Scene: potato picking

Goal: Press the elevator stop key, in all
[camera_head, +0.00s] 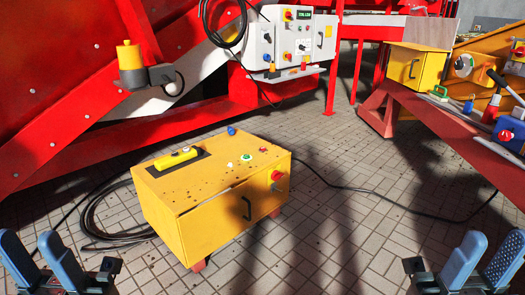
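A yellow control box (215,225) stands on the paving in the middle. Its top carries a small red button (263,149), a green button (246,157), a white button (229,165) and a blue knob (231,130). Labels are too small to read, so I cannot tell which control is the elevator stop key. My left gripper (38,254) is open and empty at the lower left, apart from the box. My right gripper (482,256) is open and empty at the lower right, also apart from it.
A yellow handheld unit (178,158) lies on the box. A grey control cabinet (264,45) with buttons and switches stands behind. Red machinery (70,75) fills the left, and a red beam (440,132) with another yellow box (414,70) the right. Black cables (385,198) cross the paving.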

